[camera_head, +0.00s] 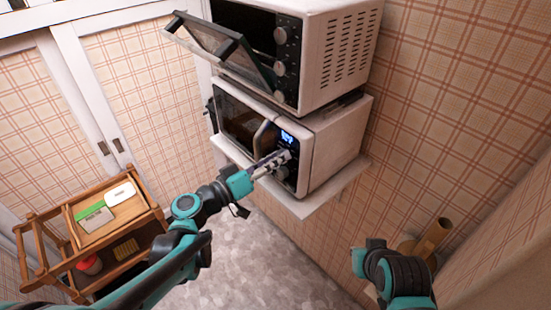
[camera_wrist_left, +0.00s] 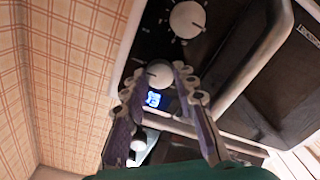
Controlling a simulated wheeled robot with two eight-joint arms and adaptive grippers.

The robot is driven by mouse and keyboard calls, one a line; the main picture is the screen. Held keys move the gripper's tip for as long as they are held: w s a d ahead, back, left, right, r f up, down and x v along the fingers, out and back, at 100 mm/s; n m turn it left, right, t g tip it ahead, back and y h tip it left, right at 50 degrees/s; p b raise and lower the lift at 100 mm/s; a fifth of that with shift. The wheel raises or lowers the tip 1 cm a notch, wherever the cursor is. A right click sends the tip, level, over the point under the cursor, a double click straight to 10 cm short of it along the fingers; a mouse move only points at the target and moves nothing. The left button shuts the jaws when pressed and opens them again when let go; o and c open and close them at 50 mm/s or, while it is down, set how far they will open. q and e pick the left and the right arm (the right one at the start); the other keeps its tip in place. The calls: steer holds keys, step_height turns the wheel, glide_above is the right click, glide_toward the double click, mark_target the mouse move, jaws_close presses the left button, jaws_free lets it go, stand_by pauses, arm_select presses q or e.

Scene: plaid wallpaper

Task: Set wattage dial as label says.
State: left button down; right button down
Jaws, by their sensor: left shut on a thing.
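The lower microwave (camera_head: 318,160) stands on a white shelf with its door closed and a lit blue display (camera_head: 287,136). In the left wrist view, the display (camera_wrist_left: 153,98) glows near two round white dials. My left gripper (camera_head: 287,157) reaches the control panel; in the wrist view, its fingers (camera_wrist_left: 160,78) are shut on the dial nearer the display (camera_wrist_left: 160,72), one on each side. The other dial (camera_wrist_left: 187,19) is free and also shows below the gripper in the head view (camera_head: 281,173). Dial markings are too small to read.
A toaster oven (camera_head: 325,50) sits above with its glass door (camera_head: 222,48) hanging open. The plaid wall is close on the right.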

arm_select(q)
steer(key=shift+f+m, duration=0.1)
steer(key=shift+m, duration=0.3)
steer(key=c, duration=1.2)
jaws_free()
steer(key=v, duration=1.2)
